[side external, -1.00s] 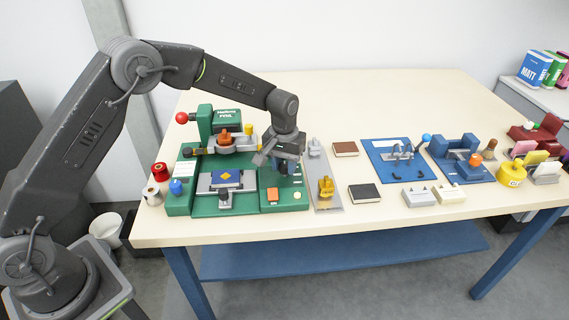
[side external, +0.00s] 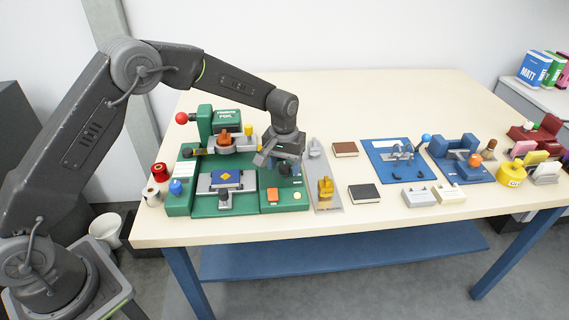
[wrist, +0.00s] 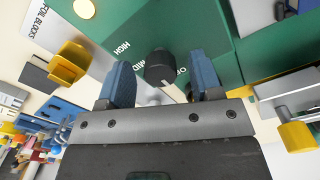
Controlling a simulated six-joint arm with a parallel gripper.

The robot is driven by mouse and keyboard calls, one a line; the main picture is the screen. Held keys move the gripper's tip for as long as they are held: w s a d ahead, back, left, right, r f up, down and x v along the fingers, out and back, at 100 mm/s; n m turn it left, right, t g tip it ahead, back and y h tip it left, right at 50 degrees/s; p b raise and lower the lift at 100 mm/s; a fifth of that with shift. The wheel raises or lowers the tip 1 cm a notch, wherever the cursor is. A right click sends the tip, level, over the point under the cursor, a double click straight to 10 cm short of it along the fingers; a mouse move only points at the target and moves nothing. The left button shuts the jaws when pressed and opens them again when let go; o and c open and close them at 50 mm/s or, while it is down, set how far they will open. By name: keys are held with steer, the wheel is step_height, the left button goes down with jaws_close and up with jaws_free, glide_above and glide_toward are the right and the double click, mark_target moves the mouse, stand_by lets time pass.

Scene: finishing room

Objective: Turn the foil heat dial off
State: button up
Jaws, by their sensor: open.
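The foil heat dial (wrist: 160,67) is a black knob on the green panel of the foil machine (side external: 240,203). In the wrist view the printed words HIGH and MID show beside it, and a third label is partly hidden. My gripper (wrist: 163,78) is open, with one blue finger on each side of the dial. I cannot tell whether either finger touches it. In the side view my gripper (side external: 284,170) is low over the right part of the green machine, and the dial is mostly hidden there.
An orange button (side external: 272,195) and a pale round button (side external: 297,195) are on the panel's front. A grey plate with a yellow block (side external: 325,187) stands close on the right. Red-knobbed green press (side external: 226,122) rises behind left. The table's back is clear.

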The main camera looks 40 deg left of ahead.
mark_target(283, 166)
steer(key=shift+r, duration=0.1)
step_height(283, 166, up, 14)
steer(key=shift+f, duration=0.2)
steer(key=shift+a, duration=0.1)
steer(key=s+a+r+m+t, duration=0.1)
steer(key=s+r+t, duration=0.1)
steer(key=s+r, duration=0.5)
steer(key=s+a+r+m+t, duration=0.1)
steer(key=s+r, duration=0.3)
steer(key=s, duration=0.6)
steer(key=s+a+f+m+t, duration=0.1)
steer(key=s+f+t, duration=0.1)
steer(key=s, duration=1.3)
steer(key=shift+s+a+f+m+t, duration=0.2)
steer(key=shift+s+f+m+t, duration=0.15)
steer(key=shift+f, duration=0.5)
